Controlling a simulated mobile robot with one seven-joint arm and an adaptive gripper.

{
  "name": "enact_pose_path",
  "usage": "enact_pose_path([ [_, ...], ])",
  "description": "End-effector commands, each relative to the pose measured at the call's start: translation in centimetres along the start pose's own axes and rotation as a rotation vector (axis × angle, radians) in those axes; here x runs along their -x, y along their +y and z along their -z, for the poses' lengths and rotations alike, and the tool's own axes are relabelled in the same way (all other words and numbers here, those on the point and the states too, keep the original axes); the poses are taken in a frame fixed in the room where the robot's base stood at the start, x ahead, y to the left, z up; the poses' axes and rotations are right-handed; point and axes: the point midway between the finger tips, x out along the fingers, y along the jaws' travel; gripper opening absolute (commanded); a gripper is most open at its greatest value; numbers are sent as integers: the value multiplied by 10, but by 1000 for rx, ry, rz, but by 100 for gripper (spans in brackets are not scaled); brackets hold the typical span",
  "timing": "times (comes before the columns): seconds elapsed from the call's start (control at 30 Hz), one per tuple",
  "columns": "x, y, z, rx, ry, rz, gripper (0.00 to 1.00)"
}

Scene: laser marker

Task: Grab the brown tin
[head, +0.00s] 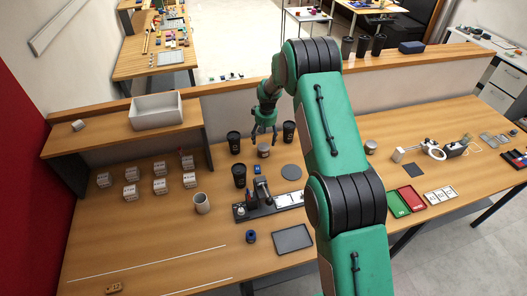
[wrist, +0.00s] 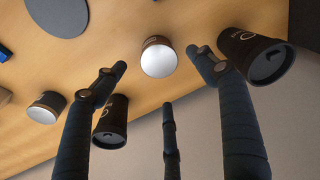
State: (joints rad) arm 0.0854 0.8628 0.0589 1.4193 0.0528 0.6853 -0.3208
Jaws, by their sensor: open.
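A tin (head: 264,151) with a silver lid and a brownish side stands on the desk between two black cups in the head view. It also shows in the wrist view (wrist: 158,58), between and beyond my fingertips. My gripper (head: 264,131) is open and empty, its fingers pointing down just above and behind this tin.
Black cups stand close on the left (head: 234,142) and right (head: 289,131) of the near tin. A shelf with a white bin (head: 157,111) is at left.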

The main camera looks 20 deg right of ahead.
Motion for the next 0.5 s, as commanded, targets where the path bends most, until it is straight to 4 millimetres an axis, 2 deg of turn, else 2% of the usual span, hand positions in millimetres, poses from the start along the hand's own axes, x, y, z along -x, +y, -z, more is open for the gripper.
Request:
enact_pose_path([
  [0.1,-18,0,0,0,-2,1,71],
  [0.23,-30,0,0,0,0,0,71],
  [0.5,-36,0,0,0,1,0,71],
])
